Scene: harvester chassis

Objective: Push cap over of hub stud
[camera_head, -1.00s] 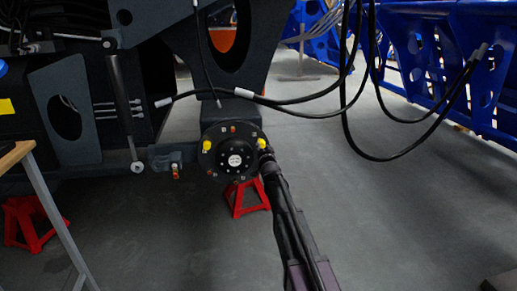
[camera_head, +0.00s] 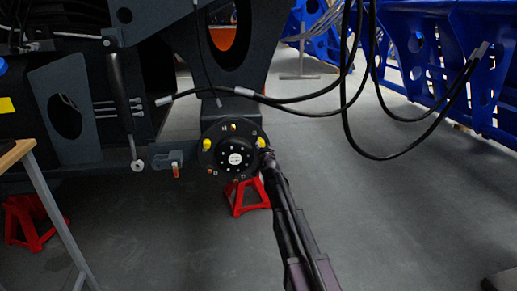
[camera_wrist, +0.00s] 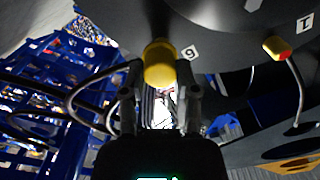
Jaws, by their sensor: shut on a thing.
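The round black hub (camera_head: 236,165) faces me in the head view, with a white label at its centre and studs around its rim. My gripper (camera_head: 266,152) is at the hub's right edge, by a yellow cap (camera_head: 261,142). In the wrist view my gripper (camera_wrist: 158,88) has a finger on each side of this yellow cap (camera_wrist: 158,66) and is shut on it. The cap is at the hub face beside the mark 6. The stud under it is hidden, and I cannot tell how deep the cap sits. Another yellow cap (camera_head: 206,144) is on the hub's left side.
A red stand (camera_head: 246,198) is below the hub. Black hoses (camera_head: 345,95) hang to the right of the hub. A table (camera_head: 42,178) is at the left. The floor at right is open.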

